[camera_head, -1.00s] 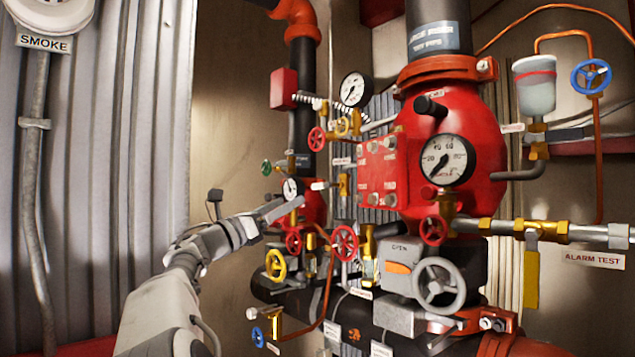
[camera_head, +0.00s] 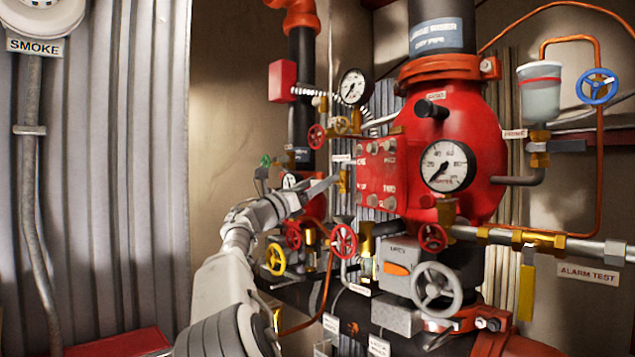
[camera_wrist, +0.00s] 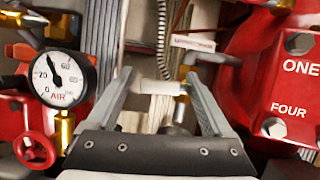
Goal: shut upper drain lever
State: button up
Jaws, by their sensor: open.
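The upper drain lever shows in the wrist view as a short white grip (camera_wrist: 158,87), lying roughly level, with a brass valve body (camera_wrist: 187,66) at its right end. Its tag (camera_wrist: 193,43) hangs just above, small and blurred. My gripper (camera_wrist: 157,76) is open, with one finger on each side of the grip in the picture. I cannot tell whether either finger touches it. In the head view my gripper (camera_head: 325,184) reaches right toward the brass valve (camera_head: 344,181), and it hides most of the white grip.
A red bolted cover (camera_head: 376,176) stands close right of my gripper. An air gauge (camera_wrist: 58,79) and a red handwheel (camera_wrist: 36,150) are on the left in the wrist view. Another red handwheel (camera_head: 343,240) and a yellow handwheel (camera_head: 275,259) sit below my gripper.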

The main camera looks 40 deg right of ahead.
jog(key=c, duration=1.3)
jog(key=shift+r+m+p, duration=0.25)
jog(key=shift+m+p, duration=0.05)
jog(key=shift+p, duration=0.25)
grip_shut()
jog(key=shift+m+g, duration=0.4)
jog(key=o, duration=1.3)
grip_release()
jog(key=b+v, duration=0.5)
jog(key=v, duration=1.2)
jog(key=shift+a+f, duration=0.15)
jog(key=shift+f, duration=0.15)
